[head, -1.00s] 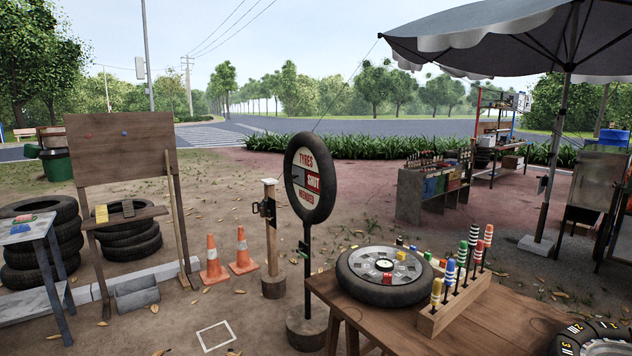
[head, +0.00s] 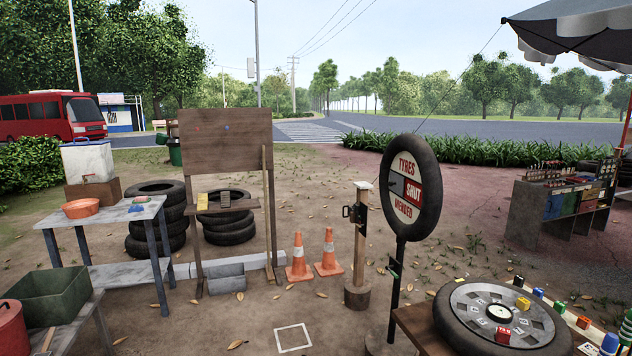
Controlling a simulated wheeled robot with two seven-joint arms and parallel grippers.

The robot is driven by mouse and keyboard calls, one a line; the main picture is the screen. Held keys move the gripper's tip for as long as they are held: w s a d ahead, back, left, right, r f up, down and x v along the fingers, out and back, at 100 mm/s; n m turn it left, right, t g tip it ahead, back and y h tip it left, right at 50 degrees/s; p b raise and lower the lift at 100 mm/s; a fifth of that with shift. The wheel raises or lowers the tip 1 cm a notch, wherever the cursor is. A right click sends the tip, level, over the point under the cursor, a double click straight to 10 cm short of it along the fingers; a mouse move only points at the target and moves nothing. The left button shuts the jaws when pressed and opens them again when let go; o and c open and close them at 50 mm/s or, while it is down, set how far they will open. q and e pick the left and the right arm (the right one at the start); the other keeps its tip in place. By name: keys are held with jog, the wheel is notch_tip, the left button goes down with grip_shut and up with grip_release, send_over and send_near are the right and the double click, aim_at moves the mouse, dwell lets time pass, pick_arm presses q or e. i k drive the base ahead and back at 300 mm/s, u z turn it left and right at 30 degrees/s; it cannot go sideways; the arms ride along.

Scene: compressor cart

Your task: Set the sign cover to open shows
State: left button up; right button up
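The round tyre sign (head: 411,188) stands on a dark post at right of centre. Its face reads TYRES above and MENDED below. Across the middle, a red panel reading SHUT (head: 413,192) shows on the right. A dark grey sign cover (head: 396,184) lies over the left part of that middle band. The sign is turned partly sideways to me. Neither of my grippers is in view.
A wooden table with a tyre wheel (head: 500,315) stands at the lower right, close to the sign. Two traffic cones (head: 328,252) and a short wooden post (head: 358,245) stand left of the sign. A board (head: 226,142), stacked tyres and a grey table (head: 100,214) are farther left. The ground in front is open, with a white painted square (head: 293,338).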

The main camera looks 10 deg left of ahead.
aim_at(396, 182)
jog(key=u, duration=0.55)
jog(key=i, duration=1.55)
jog(key=z, duration=0.3)
